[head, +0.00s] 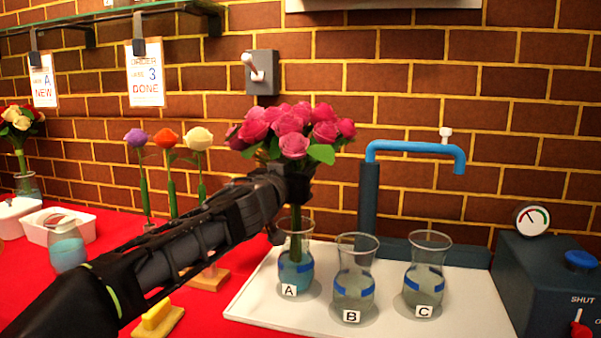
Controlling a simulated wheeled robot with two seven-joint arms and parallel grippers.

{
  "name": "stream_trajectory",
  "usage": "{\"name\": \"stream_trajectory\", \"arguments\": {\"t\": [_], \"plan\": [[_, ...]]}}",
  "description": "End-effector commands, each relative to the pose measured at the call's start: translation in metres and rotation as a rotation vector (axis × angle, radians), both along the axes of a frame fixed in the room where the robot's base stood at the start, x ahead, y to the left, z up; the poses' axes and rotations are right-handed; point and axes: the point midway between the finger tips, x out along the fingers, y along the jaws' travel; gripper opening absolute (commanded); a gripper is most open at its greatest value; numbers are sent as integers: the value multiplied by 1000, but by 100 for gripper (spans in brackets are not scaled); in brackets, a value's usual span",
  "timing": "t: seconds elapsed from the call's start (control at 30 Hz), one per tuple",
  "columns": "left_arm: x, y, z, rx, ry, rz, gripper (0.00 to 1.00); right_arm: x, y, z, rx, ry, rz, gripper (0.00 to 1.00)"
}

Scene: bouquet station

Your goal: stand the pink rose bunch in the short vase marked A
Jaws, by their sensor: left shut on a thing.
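The pink rose bunch (294,130) stands upright with its green stems (296,222) reaching down inside the glass vase marked A (295,275). Vase A holds blue liquid and is the leftmost of the vases on the white tray. My left gripper (292,184) is shut on the bunch, just under the flower heads and above the vase rim. Its fingers hide part of the stems. Whether the stem ends touch the vase bottom I cannot tell. My right gripper is not in view.
Vase B (354,285) and vase C (425,275) stand right of vase A on the white tray (470,312). A blue tap (415,149) rises behind them. Single flowers (167,138) stand at the left. A yellow block (157,318) lies in front. A gauge box (540,275) is at the right.

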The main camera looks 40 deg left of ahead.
Motion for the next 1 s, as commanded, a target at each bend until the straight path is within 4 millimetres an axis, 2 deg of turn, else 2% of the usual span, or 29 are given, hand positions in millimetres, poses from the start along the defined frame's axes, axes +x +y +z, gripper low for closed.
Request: {"name": "stream_trajectory", "arguments": {"t": [0.57,0.6,0.87,1.0], "plan": [[0,0,-5,-1,-2,0,0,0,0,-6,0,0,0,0],[0,0,-4,-1,-2,0,25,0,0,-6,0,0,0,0],[0,0,-5,-1,-1,0,46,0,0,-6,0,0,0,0],[0,0,-5,-1,0,0,48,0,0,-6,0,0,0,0]]}}
